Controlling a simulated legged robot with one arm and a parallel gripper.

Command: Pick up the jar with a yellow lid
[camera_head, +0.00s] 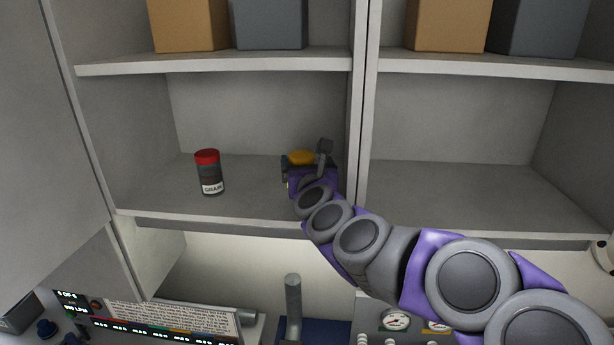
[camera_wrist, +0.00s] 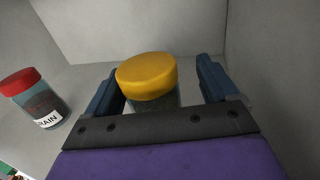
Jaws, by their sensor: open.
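The jar with a yellow lid (camera_head: 301,157) stands on the middle shelf of the left cabinet, near the central divider. In the head view my gripper hides most of it below the lid. In the wrist view the yellow lid (camera_wrist: 147,75) shows clearly, with a little of the dark jar body under it. My gripper (camera_wrist: 160,88) is open, with one blue finger on each side of the jar. The fingers look apart from the jar, with a wider gap on the right. The jar's lower part is hidden behind the gripper's front edge.
A jar with a red lid (camera_head: 209,173) and a white label stands to the left on the same shelf; it also shows in the wrist view (camera_wrist: 36,98). The divider (camera_head: 359,120) is close on the right. Boxes (camera_head: 270,24) sit on the shelf above.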

